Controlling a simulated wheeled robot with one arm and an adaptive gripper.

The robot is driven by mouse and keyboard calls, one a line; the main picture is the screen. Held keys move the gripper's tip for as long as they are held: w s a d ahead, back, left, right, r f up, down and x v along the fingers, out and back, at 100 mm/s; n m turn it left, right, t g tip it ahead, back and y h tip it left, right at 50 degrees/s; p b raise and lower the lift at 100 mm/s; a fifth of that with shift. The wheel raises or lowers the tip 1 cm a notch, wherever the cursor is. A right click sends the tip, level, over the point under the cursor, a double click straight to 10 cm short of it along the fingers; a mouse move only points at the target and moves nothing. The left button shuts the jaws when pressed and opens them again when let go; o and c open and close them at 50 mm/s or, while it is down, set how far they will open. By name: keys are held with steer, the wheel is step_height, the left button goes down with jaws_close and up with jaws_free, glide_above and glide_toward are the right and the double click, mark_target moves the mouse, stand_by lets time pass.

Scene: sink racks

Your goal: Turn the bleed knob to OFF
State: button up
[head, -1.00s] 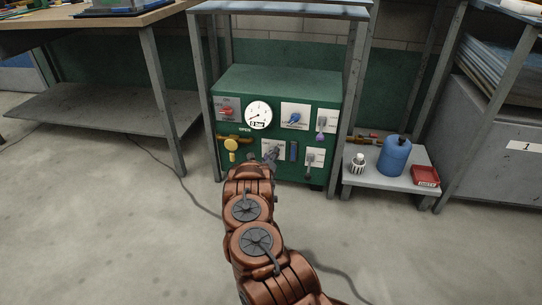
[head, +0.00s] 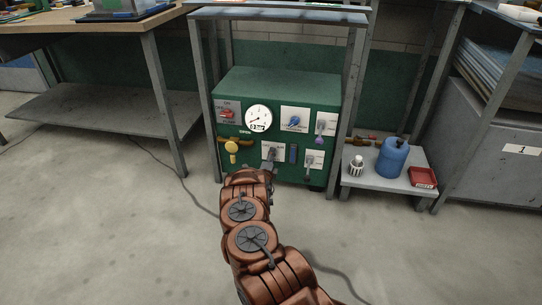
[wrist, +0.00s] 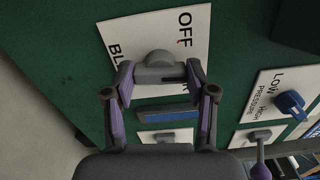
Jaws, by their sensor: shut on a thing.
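The bleed knob is a grey knob (wrist: 158,62) on a white plate (wrist: 190,22) with the letters "OFF" and "BL" showing in the wrist view. The plate also shows in the head view (head: 266,148), low on the green panel. My gripper (wrist: 159,75) has one fingertip on each side of the knob and is shut on it. In the head view my arm hides most of the gripper, and the knob's exact pointing is hard to read.
The green cabinet (head: 280,88) also carries a gauge (head: 258,117), a red switch (head: 227,114), a yellow knob (head: 232,147), a blue knob (head: 294,121) and grey levers close to the bleed plate. A low shelf (head: 385,183) with a blue canister (head: 392,157) stands right. Floor in front is clear.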

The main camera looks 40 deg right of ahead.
steer(key=shift+f+n+p, duration=0.1)
steer(key=shift+n+p, duration=1.85)
steer(key=shift+n, duration=3.15)
steer(key=o, duration=1.2)
steer(key=shift+c, duration=0.2)
steer(key=v, duration=1.2)
